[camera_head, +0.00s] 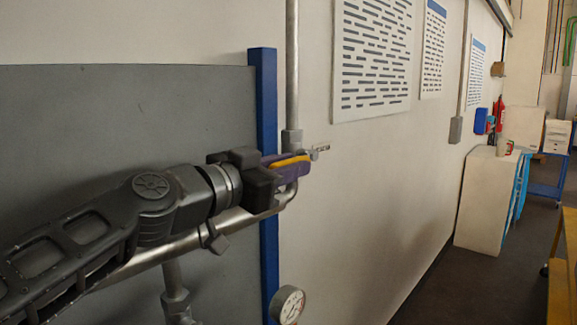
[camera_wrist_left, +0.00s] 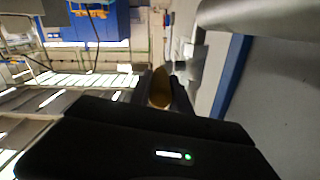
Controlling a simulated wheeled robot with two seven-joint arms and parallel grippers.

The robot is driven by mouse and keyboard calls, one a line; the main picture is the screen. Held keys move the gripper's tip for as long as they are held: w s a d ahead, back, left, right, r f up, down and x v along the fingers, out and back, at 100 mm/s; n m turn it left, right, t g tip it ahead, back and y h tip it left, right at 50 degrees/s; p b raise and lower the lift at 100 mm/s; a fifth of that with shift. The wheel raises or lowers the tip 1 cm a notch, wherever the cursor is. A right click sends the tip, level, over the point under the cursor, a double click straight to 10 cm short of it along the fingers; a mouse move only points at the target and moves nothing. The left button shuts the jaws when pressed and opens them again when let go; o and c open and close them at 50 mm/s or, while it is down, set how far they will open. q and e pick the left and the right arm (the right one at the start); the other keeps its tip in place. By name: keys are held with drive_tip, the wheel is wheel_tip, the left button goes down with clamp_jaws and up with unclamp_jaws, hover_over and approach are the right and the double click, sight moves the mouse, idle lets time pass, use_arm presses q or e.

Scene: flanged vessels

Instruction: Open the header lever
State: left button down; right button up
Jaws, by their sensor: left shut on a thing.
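My left gripper (camera_head: 287,168) reaches in from the left in the head view, its tip beside the blue upright post. It is shut on a yellow lever (camera_head: 291,160), which shows as a narrow yellow strip between purple parts. In the left wrist view the yellow lever (camera_wrist_left: 160,88) sits between the dark fingers of my left gripper (camera_wrist_left: 161,96). Much of the lever and its valve is hidden by the gripper. The silver header pipe (camera_head: 240,219) runs below and behind my arm and bends upward near the gripper. My right gripper is not in view.
A blue post (camera_head: 268,240) edges a grey panel (camera_head: 110,110). A vertical grey pipe (camera_head: 292,70) rises behind the gripper. A round gauge (camera_head: 287,305) is below. A white cabinet (camera_head: 486,200) stands farther right along the wall, with open floor beside it.

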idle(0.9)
